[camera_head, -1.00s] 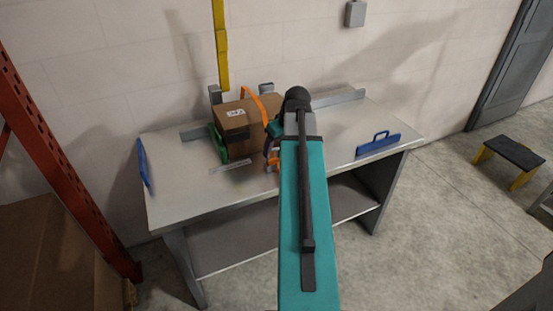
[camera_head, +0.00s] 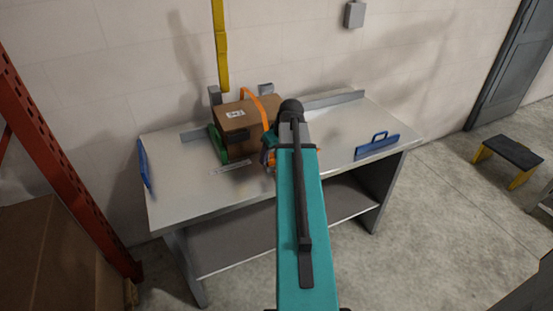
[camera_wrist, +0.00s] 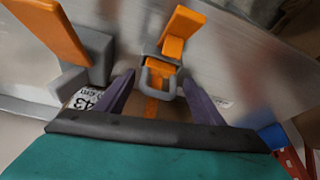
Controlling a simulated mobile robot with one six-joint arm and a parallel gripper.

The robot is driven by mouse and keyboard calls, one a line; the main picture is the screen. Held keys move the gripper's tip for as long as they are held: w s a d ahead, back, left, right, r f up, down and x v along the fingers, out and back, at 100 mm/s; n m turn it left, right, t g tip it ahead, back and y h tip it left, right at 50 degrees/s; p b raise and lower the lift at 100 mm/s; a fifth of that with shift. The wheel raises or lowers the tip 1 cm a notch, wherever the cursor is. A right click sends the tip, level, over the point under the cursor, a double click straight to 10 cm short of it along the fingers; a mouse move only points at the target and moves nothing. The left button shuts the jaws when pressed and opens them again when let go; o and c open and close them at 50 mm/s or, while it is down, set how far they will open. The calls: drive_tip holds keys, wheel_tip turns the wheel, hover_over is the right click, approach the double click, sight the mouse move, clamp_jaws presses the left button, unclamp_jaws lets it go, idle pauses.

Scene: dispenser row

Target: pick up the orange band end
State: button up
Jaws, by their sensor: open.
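An orange band (camera_head: 257,106) runs over the top of a cardboard box (camera_head: 236,116) on the workbench, and its lower part is hidden behind my arm. In the wrist view an orange band end (camera_wrist: 184,27) sticks up by a grey buckle-like loop (camera_wrist: 160,75). My gripper (camera_wrist: 158,80) is open, with one dark finger on each side of the loop. I cannot tell whether the fingers touch it. In the head view my gripper (camera_head: 268,150) is mostly hidden beside the box's right side.
The grey workbench (camera_head: 330,140) is clear right of my arm, except for a blue handled piece (camera_head: 377,145). A green piece (camera_head: 218,144) stands at the box's left. Another orange strip (camera_wrist: 48,30) rises from a grey block (camera_wrist: 95,60). A stool (camera_head: 509,157) stands at right.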

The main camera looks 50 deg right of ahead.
drive_tip(key=shift+w+f, duration=0.2)
drive_tip(key=shift+f, duration=0.3)
drive_tip(key=c, duration=1)
